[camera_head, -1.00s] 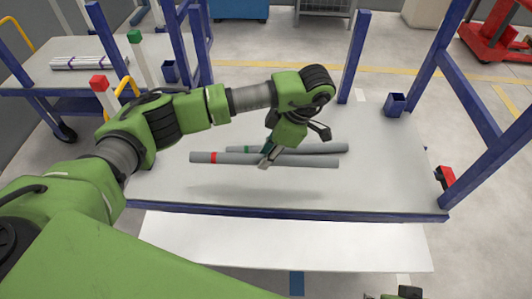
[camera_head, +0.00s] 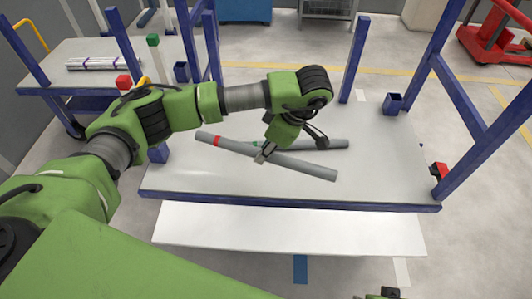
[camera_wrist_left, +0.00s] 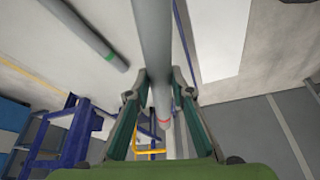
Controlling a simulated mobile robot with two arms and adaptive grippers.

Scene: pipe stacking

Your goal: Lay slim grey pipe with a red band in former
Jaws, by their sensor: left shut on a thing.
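The slim grey pipe with a red band (camera_head: 305,167) is in my left gripper (camera_head: 264,153), above the white tabletop. It slants in the head view, its red-banded end up left, its plain end lower right. In the left wrist view the pipe (camera_wrist_left: 152,35) runs between the two fingers (camera_wrist_left: 158,98), which are shut on it. A second grey pipe with a green band (camera_head: 326,144) lies behind it on the table. Only a small part of my right arm shows at the bottom edge; its jaws cannot be made out. I cannot tell which structure is the former.
The white table (camera_head: 390,175) has blue posts (camera_head: 355,60) and a small blue cup (camera_head: 394,104) at its back right. A second table at the left holds a bundle of pipes (camera_head: 100,63). The tabletop's right part is clear.

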